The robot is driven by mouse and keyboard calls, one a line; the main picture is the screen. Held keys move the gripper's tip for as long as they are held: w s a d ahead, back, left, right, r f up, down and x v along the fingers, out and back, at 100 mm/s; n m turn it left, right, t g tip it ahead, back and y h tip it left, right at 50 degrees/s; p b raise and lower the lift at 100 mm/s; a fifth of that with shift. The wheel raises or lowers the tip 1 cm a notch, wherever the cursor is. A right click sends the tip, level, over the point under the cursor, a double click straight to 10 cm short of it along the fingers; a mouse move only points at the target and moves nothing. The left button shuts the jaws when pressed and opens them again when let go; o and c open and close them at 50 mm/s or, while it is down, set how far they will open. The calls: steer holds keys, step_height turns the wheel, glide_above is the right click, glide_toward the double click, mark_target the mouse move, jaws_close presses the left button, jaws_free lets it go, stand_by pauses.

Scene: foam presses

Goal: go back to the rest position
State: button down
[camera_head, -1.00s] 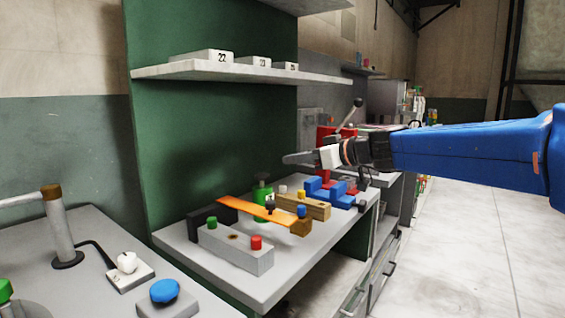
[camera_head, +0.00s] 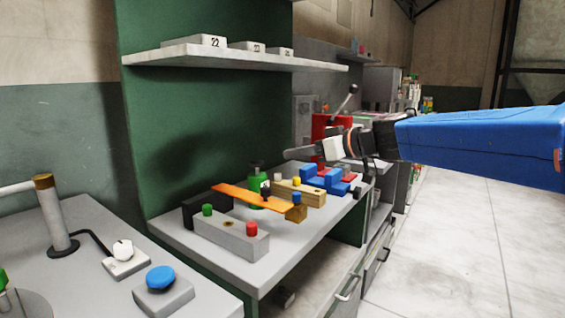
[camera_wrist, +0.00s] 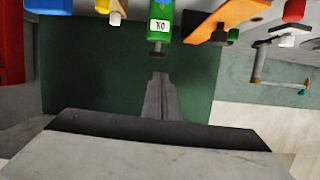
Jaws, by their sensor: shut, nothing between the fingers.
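My gripper (camera_head: 290,153) is held in the air above the right part of the grey workbench (camera_head: 270,270), in front of the green back panel. Its fingers point left and are shut with nothing between them. In the wrist view my gripper (camera_wrist: 160,78) shows as two fingers pressed together against the dark green panel. My blue arm comes in from the right edge of the head view.
A shelf (camera_head: 240,59) with numbered boxes hangs above. Floor (camera_head: 460,240) at the right is clear.

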steer(key=s+d+f+m+g+h, duration=0.1)
steer(key=s+d+f+m+h, duration=0.2)
steer(key=s+d+f, duration=0.4)
steer(key=s+d+f+m+g+h, duration=0.1)
steer(key=s+d+f+m+h, duration=0.2)
steer(key=s+d+f, duration=0.4)
steer(key=s+d+f+m+g+h, duration=0.2)
steer(key=s+d+f+m+h, duration=0.2)
steer(key=s+d+f, duration=0.4)
steer(key=s+f+h, duration=0.1)
steer(key=s+f, duration=0.6)
steer(key=s, duration=0.3)
steer(key=shift+s+f+h, duration=0.2)
steer(key=shift+s+h, duration=0.1)
steer(key=shift+s, duration=0.1)
